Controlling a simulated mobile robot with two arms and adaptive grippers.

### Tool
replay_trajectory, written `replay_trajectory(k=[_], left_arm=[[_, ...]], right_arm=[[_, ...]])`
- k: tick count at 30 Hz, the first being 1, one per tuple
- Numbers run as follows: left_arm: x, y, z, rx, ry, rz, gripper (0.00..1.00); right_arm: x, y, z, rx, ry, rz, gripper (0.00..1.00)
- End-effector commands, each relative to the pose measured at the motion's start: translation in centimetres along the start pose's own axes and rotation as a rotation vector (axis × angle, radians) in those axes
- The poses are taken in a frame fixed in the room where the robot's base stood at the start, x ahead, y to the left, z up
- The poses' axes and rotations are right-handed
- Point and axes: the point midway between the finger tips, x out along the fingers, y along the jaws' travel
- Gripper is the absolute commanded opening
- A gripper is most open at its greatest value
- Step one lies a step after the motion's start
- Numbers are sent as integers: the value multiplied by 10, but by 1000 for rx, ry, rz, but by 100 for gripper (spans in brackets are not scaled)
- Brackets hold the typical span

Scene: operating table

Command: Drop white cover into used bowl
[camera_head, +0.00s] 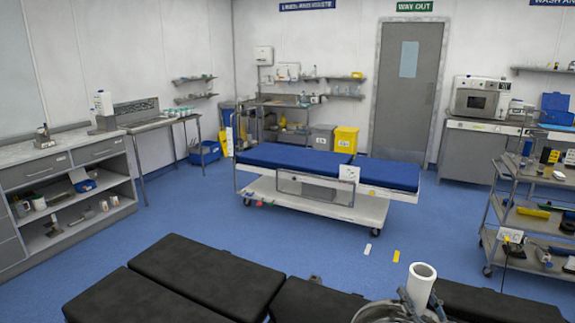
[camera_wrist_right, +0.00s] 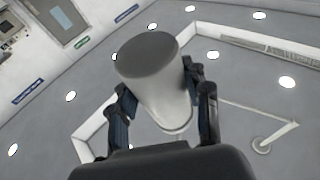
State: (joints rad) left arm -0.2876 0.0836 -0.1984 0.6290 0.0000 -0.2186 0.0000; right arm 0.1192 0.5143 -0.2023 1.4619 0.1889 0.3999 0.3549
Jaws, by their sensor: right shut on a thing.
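The white cover (camera_head: 421,285), a white open-topped cylinder, shows low and right of centre in the head view, above the black operating table (camera_head: 200,276). My right gripper (camera_head: 424,300) is shut on it. In the right wrist view the cover (camera_wrist_right: 158,85) sits between the two dark fingers of my right gripper (camera_wrist_right: 163,95), with a grey end face towards the upper left. A grey metallic rounded shape is cut off by the bottom edge of the head view beside the gripper; I cannot tell whether it is the used bowl. My left gripper is not in view.
A trolley (camera_head: 492,236) with tools stands at the right. A blue-topped stretcher (camera_head: 300,165) stands beyond the operating table. A counter with shelves (camera_head: 75,160) lines the left. Blue floor (camera_head: 180,215) is open between them.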

Motion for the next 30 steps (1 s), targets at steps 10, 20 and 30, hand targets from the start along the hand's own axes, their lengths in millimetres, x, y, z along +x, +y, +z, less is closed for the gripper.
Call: replay_trajectory(k=[10, 20, 30], left_arm=[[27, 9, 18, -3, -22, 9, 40], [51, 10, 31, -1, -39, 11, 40], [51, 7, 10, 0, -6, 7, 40]], right_arm=[[-10, 0, 31, 0, -1, 0, 24], [-18, 0, 57, 0, 1, 0, 24], [-18, 0, 56, 0, 1, 0, 63]])
